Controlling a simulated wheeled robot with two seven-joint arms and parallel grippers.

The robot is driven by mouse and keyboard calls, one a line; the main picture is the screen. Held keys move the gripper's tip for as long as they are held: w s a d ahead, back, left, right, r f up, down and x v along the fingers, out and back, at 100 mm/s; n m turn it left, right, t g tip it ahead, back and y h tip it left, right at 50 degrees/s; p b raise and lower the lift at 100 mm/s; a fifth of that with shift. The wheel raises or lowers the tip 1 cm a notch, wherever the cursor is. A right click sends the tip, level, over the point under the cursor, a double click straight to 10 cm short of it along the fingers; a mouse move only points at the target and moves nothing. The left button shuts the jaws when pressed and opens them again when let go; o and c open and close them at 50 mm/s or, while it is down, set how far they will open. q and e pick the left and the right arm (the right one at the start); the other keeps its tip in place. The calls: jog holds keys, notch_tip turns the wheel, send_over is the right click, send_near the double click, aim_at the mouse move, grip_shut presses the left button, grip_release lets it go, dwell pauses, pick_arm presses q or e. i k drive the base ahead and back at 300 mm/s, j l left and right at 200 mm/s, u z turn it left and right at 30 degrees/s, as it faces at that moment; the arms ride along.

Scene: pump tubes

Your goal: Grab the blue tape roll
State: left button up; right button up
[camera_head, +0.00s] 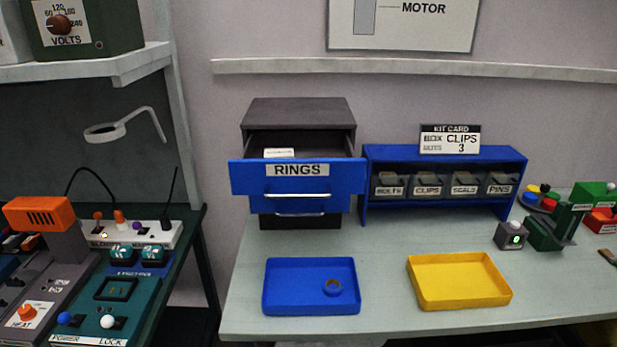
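The tray sits at the front left of the pale workbench (384,295). Neither of my grippers shows in the head view.
A dark cabinet (298,112) with an open drawer labelled RINGS (245,178) stands behind the tray. A yellow tray (460,300) sits to the right. A blue bin rack (447,154) is at the back. Left is a separate bench of devices. Bench between the trays is clear.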

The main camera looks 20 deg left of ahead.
aim_at(329, 292)
jog(key=l+u, duration=0.2)
jog(key=u, duration=0.2)
jog(key=l+u, duration=0.35)
jog(key=k+l+u, duration=0.15)
jog(key=l, duration=0.25)
jog(key=k+l+u, duration=0.15)
jog(key=l, duration=0.25)
jog(key=k+l+u, duration=0.15)
jog(key=l, duration=0.2)
jog(key=k+l, duration=0.1)
jog(key=l, duration=0.2)
jog(key=k+l, duration=0.25)
jog(key=l, duration=0.3)
